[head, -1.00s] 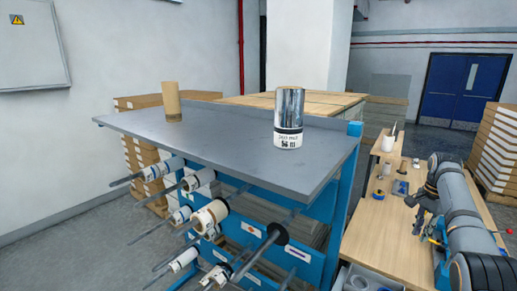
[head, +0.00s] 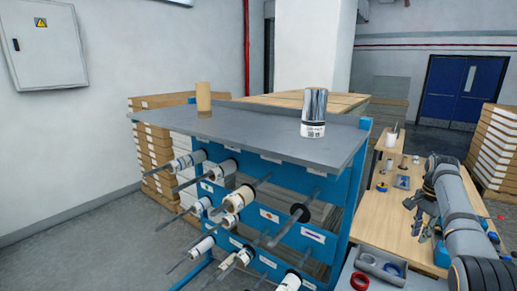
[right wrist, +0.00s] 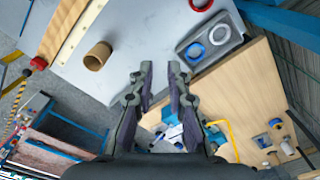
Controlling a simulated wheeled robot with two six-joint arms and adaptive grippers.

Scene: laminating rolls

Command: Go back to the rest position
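My right arm comes in at the right edge of the head view, above the wooden table. Its gripper (head: 418,222) is small there. In the right wrist view the two dark fingers of the right gripper (right wrist: 160,68) stand apart with nothing between them. They hang over a grey surface and the edge of a wooden top. My left gripper and left arm are not in view.
A blue rack (head: 345,205) with rolls on rods has a grey top (head: 245,132) bearing a silver roll (head: 314,110) and a brown tube (head: 203,96). A wooden table (head: 385,222) and a grey tray (head: 380,266) stand at right. Grey floor is free at lower left.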

